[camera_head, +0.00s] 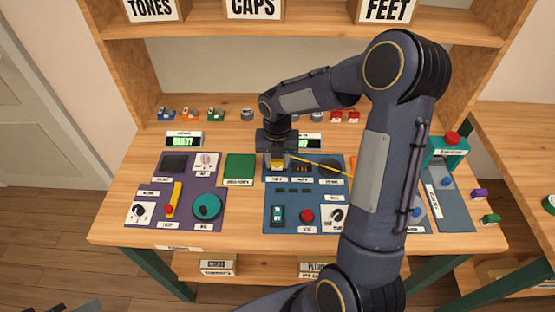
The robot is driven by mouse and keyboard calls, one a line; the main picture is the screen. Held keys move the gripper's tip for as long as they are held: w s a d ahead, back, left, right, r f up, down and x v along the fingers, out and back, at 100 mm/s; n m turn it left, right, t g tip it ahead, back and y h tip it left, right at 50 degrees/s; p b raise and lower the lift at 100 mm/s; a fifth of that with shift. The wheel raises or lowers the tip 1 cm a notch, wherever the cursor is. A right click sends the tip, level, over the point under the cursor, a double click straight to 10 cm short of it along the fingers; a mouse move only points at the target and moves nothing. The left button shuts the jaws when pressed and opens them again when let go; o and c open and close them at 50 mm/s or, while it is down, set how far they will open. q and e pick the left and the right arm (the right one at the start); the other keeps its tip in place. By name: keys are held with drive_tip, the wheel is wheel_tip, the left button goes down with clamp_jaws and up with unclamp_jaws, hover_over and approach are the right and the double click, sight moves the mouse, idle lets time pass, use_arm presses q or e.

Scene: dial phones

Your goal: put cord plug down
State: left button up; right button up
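My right gripper (278,158) points down over the upper left of the blue panel (256,215). A yellow block, which looks like the cord plug (278,161), sits between its fingertips, and the gripper looks shut on it. A thin yellow cord (325,166) runs from there to the right and goes behind my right arm. The plug is at or just above the panel; I cannot tell whether it touches. The socket area under it is hidden by the gripper. Of my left arm, only a cut-off dark part shows at the bottom left edge.
A purple panel (190,219) with knobs and a yellow lever stands left, with a green pad (240,169) beside it. Two lit displays stand behind. Small coloured items line the back of the table. A green device (447,152) stands right. My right arm hides much of the right side.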

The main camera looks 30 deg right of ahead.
drive_tip(key=shift+o, duration=1)
drive_tip(key=shift+s+a+f, duration=0.1)
drive_tip(key=shift+s+f, duration=0.2)
drive_tip(key=shift+f, duration=0.1)
wheel_tip(320, 180, up, 12)
drive_tip(key=p, duration=0.1)
drive_tip(key=s+r+m+t, duration=0.1)
drive_tip(key=s+r+m, duration=0.45)
drive_tip(key=m, duration=0.25)
drive_tip(key=s+a+f+m+t+y, duration=0.1)
drive_tip(key=s+a+m+t+y, duration=0.1)
drive_tip(key=s+m, duration=0.6)
drive_tip(key=s+a+m+t+y, duration=0.1)
drive_tip(key=s+a+m, duration=0.4)
drive_tip(key=m, duration=1)
drive_tip(key=shift+s+f+t+y, duration=0.4)
drive_tip(key=shift+s+t, duration=0.3)
drive_tip(key=shift+s, duration=0.85)
drive_tip(key=shift+r, duration=0.1)
